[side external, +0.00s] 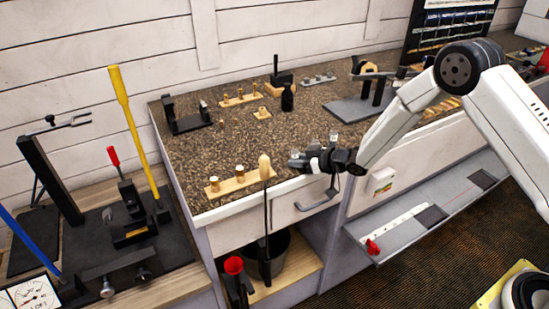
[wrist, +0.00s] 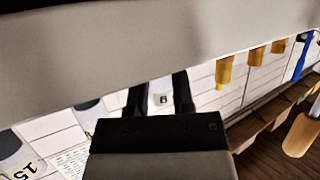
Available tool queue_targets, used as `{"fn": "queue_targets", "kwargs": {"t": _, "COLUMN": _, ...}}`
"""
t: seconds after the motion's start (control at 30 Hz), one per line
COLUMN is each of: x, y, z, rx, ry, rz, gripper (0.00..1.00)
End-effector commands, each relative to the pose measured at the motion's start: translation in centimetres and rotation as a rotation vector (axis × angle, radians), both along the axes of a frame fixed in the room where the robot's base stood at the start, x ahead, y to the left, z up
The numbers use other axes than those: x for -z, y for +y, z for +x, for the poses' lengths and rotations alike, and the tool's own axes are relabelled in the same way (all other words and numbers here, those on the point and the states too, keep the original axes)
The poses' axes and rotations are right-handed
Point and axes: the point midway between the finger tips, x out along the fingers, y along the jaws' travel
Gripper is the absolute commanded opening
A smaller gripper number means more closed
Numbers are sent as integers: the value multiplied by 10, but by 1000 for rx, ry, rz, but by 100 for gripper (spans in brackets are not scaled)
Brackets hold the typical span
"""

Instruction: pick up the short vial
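My gripper (side external: 296,160) is level and low over the front edge of the speckled worktop (side external: 230,150), near the wooden peg block. Its two dark fingers also show in the wrist view (wrist: 160,95), spread apart. A small pale thing with a dark mark (wrist: 160,99) shows between them; I cannot tell whether they touch it. Small clear vials (side external: 334,137) stand behind my gripper in the side view. In the wrist view, one pale container marked 15 (wrist: 15,155) and another (wrist: 88,112) are at the left. I cannot tell which is the short vial.
A wooden block with pegs (side external: 238,183) lies at the front edge, left of my gripper. A dark bottle (side external: 287,97) stands farther back, and a grey stand (side external: 360,109) behind my arm. The worktop's middle is mostly clear.

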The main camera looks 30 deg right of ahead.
Motion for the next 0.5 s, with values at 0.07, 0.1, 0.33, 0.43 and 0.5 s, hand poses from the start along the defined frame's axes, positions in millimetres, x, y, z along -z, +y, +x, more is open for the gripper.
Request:
{"fn": "queue_targets", "kwargs": {"t": 0.07, "x": 0, "y": 0, "z": 0, "rx": 0, "ry": 0, "rz": 0, "gripper": 0}}
{"fn": "queue_targets", "kwargs": {"t": 0.1, "x": 0, "y": 0, "z": 0, "rx": 0, "ry": 0, "rz": 0, "gripper": 0}}
{"fn": "queue_targets", "kwargs": {"t": 0.33, "x": -1, "y": 0, "z": 0, "rx": 0, "ry": 0, "rz": 0, "gripper": 0}}
{"fn": "queue_targets", "kwargs": {"t": 0.43, "x": -2, "y": 0, "z": 0, "rx": 0, "ry": 0, "rz": 0, "gripper": 0}}
{"fn": "queue_targets", "kwargs": {"t": 0.5, "x": -5, "y": 0, "z": 0, "rx": 0, "ry": -1, "rz": 0, "gripper": 0}}
